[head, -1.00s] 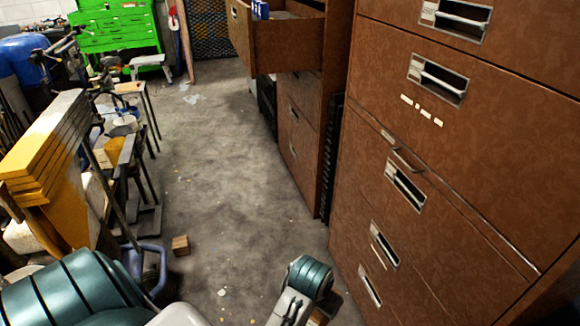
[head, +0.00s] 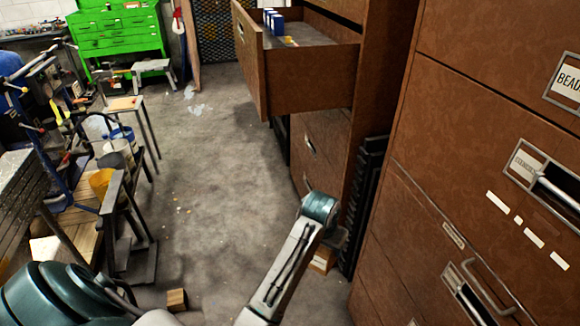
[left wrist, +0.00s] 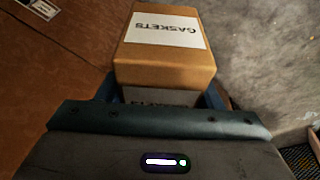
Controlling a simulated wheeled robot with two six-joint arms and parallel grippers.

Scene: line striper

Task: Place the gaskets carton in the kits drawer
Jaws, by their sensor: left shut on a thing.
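The gaskets carton (left wrist: 163,66) is a tan box with a white "GASKETS" label, upside down in the left wrist view. My left gripper (left wrist: 160,96) is shut on it, a blue finger at each side. In the head view the carton (head: 322,260) shows partly below the left wrist, and my left gripper (head: 336,238) is mostly hidden by the arm. An open brown drawer (head: 311,82) stands ahead and above the gripper. It holds blue boxes (head: 274,20) at its far left; its name cannot be read. My right gripper is not in view.
Brown cabinets (head: 470,150) with closed drawers fill the right side. A cluttered bench (head: 90,215) stands at left, and a green tool chest (head: 118,38) at the back. A small block (head: 177,299) lies on the floor. The aisle between is clear.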

